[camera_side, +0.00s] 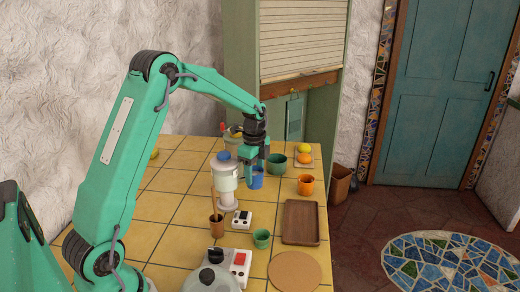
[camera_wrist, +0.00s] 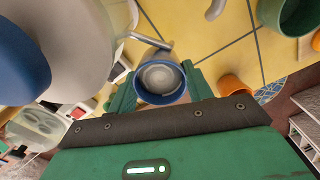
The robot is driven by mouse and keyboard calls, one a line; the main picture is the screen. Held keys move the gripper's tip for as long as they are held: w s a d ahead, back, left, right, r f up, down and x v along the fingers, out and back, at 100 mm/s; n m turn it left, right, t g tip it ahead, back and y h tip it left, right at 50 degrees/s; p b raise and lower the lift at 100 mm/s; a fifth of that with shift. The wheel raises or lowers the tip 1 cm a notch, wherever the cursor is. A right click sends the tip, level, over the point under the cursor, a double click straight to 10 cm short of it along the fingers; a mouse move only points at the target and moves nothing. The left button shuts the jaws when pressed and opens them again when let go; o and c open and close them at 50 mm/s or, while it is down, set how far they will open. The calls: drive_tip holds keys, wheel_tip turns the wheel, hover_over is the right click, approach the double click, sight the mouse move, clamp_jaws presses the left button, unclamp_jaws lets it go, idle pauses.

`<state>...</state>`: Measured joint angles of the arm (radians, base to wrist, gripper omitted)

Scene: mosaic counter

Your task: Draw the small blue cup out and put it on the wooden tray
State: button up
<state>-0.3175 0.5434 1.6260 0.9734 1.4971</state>
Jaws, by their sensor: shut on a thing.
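The small blue cup (camera_side: 257,181) stands upright just right of a white, blue-topped dispenser (camera_side: 227,178). In the wrist view the cup (camera_wrist: 160,96) sits between my green fingers, its round mouth facing the camera and its inside pale grey. My gripper (camera_side: 254,169) points down and is shut on the cup. I cannot tell whether the cup's base touches the counter. The brown wooden tray (camera_side: 301,222) lies empty on the counter, nearer the side camera and to the right of the cup. The tray is not clearly seen in the wrist view.
An orange cup (camera_side: 306,185) and a dark green cup (camera_side: 277,163) stand close right of the blue cup. A small green cup (camera_side: 261,239) stands left of the tray. A round cork mat (camera_side: 295,271) lies in front. A brown pot with a stick (camera_side: 216,226) stands by the dispenser.

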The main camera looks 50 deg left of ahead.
sight(261, 186)
drive_tip(key=shift+w+a+f, duration=0.1)
drive_tip(key=shift+a+f, duration=0.1)
drive_tip(key=shift+f, duration=0.45)
drive_tip(key=shift+w+a+f, duration=0.15)
drive_tip(key=shift+a+f, duration=0.05)
drive_tip(key=shift+f, duration=0.45)
drive_tip(key=shift+w+a+f, duration=0.1)
drive_tip(key=shift+a+f, duration=0.1)
drive_tip(key=shift+f, duration=0.45)
idle(0.8)
drive_tip(key=shift+f, duration=0.1)
drive_tip(key=shift+c, duration=1.1)
drive_tip(key=shift+w+a+f, duration=0.15)
drive_tip(key=shift+f, duration=0.4)
drive_tip(key=shift+w+a+f, duration=0.1)
drive_tip(key=shift+f, duration=0.45)
drive_tip(key=shift+d+f, duration=0.15)
drive_tip(key=shift+d, duration=0.2)
drive_tip(key=shift+d, duration=0.7)
drive_tip(key=shift+d, duration=0.35)
drive_tip(key=shift+d, duration=0.35)
